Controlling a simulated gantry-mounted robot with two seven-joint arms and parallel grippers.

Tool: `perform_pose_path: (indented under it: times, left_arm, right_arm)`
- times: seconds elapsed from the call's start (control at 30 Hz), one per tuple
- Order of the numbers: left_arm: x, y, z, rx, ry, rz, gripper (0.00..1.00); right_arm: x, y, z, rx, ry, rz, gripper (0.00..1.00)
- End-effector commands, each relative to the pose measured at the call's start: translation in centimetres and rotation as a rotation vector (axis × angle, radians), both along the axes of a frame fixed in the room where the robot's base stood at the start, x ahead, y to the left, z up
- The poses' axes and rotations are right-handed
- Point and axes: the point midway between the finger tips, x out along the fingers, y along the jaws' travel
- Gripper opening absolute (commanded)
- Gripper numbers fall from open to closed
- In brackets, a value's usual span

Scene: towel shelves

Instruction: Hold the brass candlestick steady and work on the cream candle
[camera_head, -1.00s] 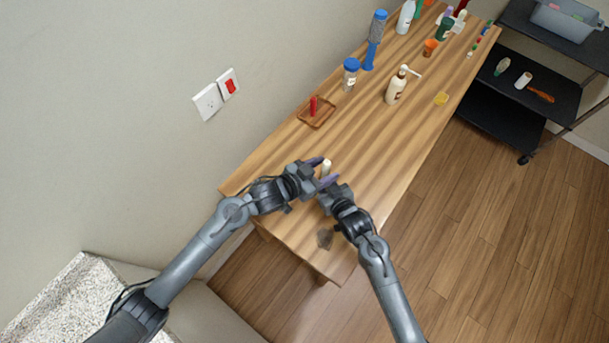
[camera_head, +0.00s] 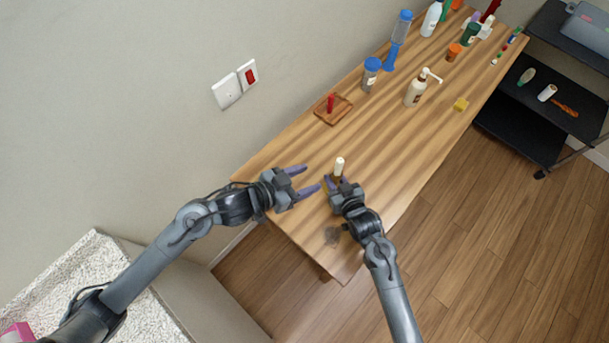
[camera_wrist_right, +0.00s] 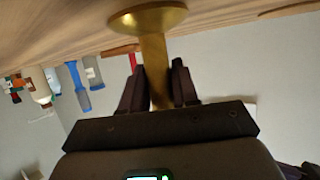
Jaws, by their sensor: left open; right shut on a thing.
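The cream candle (camera_head: 339,166) stands upright just beyond my right gripper (camera_head: 335,182) in the head view. My right gripper is shut on the brass candlestick, whose stem (camera_wrist_right: 154,65) shows between the fingers in the right wrist view. That view is upside down, with the candlestick's round base at the top, close to the wooden table. The candle is hidden there. My left gripper (camera_head: 311,179) is open and empty to the left of the candle, its purple fingers apart and not touching it.
A wooden tray (camera_head: 343,113) with a red candle (camera_head: 331,103) lies farther back. The wall with switches (camera_head: 227,91) borders the table's left side. The table (camera_head: 385,150) is clear around the candle.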

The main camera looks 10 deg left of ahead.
Motion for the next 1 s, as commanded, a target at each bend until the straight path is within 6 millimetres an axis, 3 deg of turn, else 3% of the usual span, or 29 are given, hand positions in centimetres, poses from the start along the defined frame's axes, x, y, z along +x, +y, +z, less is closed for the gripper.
perform_pose_path:
  times: [0.07, 0.1, 0.27, 0.67, 1.0]
  left_arm:
    - [0.0, 0.0, 0.0, 0.000, 0.000, 0.000, 0.56]
    - [0.0, 0.0, 0.0, 0.000, 0.000, 0.000, 0.56]
    - [0.0, 0.0, 0.0, 0.000, 0.000, 0.000, 0.56]
    - [0.0, 0.0, 0.0, 0.000, 0.000, 0.000, 0.56]
    - [0.0, 0.0, 0.0, 0.000, 0.000, 0.000, 0.56]
  right_arm:
    - [0.0, 0.0, 0.0, 0.000, 0.000, 0.000, 0.00]
    - [0.0, 0.0, 0.0, 0.000, 0.000, 0.000, 0.34]
    - [0.0, 0.0, 0.0, 0.000, 0.000, 0.000, 0.59]
    - [-0.3, -0.2, 0.1, 0.000, 0.000, 0.000, 0.59]
    - [-3.8, -2.7, 1.8, -0.002, 0.000, -0.001, 0.59]
